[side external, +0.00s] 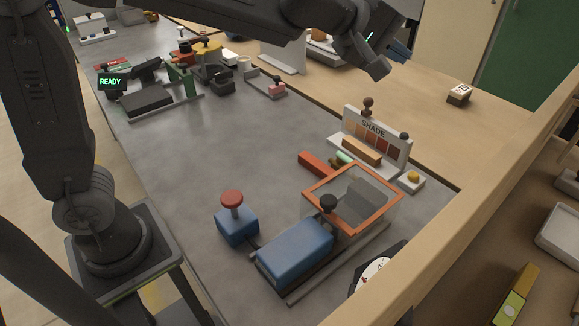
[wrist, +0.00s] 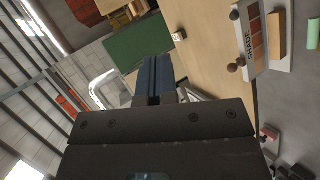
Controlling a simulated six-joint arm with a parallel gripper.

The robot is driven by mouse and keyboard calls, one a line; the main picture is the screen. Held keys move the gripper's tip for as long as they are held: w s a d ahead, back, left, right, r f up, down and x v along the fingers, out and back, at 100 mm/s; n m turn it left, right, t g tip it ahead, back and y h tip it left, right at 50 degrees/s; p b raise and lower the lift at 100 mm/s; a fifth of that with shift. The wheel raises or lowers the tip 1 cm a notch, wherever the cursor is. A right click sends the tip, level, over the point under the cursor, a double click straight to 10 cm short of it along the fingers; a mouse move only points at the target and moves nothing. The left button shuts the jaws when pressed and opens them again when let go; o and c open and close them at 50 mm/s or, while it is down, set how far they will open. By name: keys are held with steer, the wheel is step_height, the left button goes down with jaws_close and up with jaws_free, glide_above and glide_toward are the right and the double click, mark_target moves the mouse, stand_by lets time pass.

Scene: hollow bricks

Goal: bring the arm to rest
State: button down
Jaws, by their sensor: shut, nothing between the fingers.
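My gripper (side external: 378,69) hangs in the air at the top of the side view, beyond the grey bench and well above the surfaces. In the wrist view its two dark fingers (wrist: 155,75) are together, with nothing between them. The wrist view is tilted and looks out across the room. A red-orange brick (side external: 316,164) lies on the grey bench beside the orange-framed clear box (side external: 352,200), far below my gripper.
A shade board (side external: 372,128) with brown samples stands behind the box. A display reading READY (side external: 112,82) stands at the left. The bench middle is clear.

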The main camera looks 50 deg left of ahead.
steer(key=s+a+f+m+g+y, duration=0.1)
steer(key=s+a+f+m, duration=0.2)
steer(key=s, duration=0.6)
steer(key=s+a+f+m+g+y, duration=0.2)
steer(key=s+a+m, duration=0.3)
steer(key=s, duration=0.5)
steer(key=s+a+f+m+g+y, duration=0.2)
steer(key=s+a+f+m, duration=0.2)
steer(key=s, duration=0.6)
steer(key=shift+a+f, duration=0.35)
steer(key=shift+a, duration=0.4)
steer(key=shift+s, duration=0.1)
